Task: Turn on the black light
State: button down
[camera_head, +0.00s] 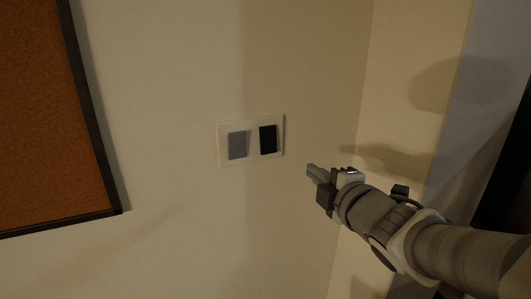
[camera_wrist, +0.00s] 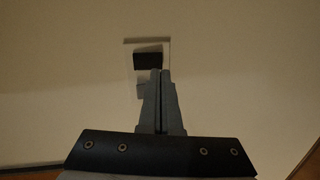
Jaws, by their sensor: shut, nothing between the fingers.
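A white wall plate (camera_head: 222,147) holds two rocker switches side by side. The grey switch (camera_head: 238,145) is on the left and the black switch (camera_head: 268,139) is on the right. My gripper (camera_head: 311,170) is shut and empty, to the right of and a little below the plate in the head view. In the wrist view, the fingertips (camera_wrist: 160,72) overlap the view of the plate (camera_wrist: 131,42), just beside the black switch (camera_wrist: 148,60). The grey switch (camera_wrist: 142,91) is partly hidden behind the fingers. I cannot tell whether the fingertips touch anything.
A cork board (camera_head: 40,120) with a dark frame hangs on the wall at the left. The wall around the plate is bare. A wall corner runs down to the right of the plate, behind my arm.

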jog(key=shift+a+f+n+y, duration=0.15)
jog(key=shift+a+n+y, duration=0.35)
jog(key=shift+n, duration=0.1)
jog(key=shift+a+f+n+y, duration=0.15)
jog(key=shift+a+n+y, duration=0.35)
jog(key=shift+n, duration=0.1)
jog(key=p, duration=0.7)
send_near(269, 151)
jog(key=x, duration=0.6)
jog(key=shift+w+a, duration=0.15)
jog(key=shift+w, duration=0.25)
jog(key=shift+f+b, duration=0.1)
jog(key=shift+b, duration=0.35)
